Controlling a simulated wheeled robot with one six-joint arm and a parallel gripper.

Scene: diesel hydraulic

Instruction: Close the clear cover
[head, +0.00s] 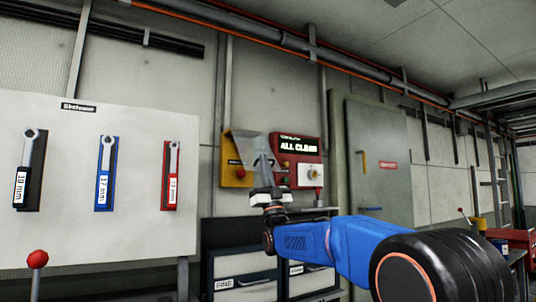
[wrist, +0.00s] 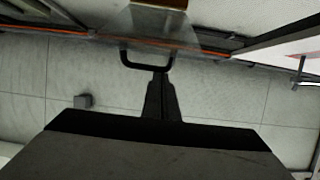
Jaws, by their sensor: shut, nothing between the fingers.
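The clear cover (head: 243,146) is a see-through panel standing raised and tilted at the yellow box (head: 232,176), which has a red button (head: 241,174). In the wrist view the cover (wrist: 150,25) is at the top, with a dark U-shaped handle (wrist: 126,60) along its lower edge. My gripper (head: 262,158) is in front of the box's right side, beside the cover. In the wrist view my gripper (wrist: 161,76) is shut, its fingertips at the handle's lower bar. I cannot tell whether they touch it. Part of the box is hidden behind the cover and gripper.
A red panel (head: 312,147) reading ALL CLEAR, with a knob, is just right of my gripper. A white tool board (head: 75,235) with several wrenches hangs at left. Labelled drawers (head: 238,265) stand below. A grey-green door (head: 377,160) is at right.

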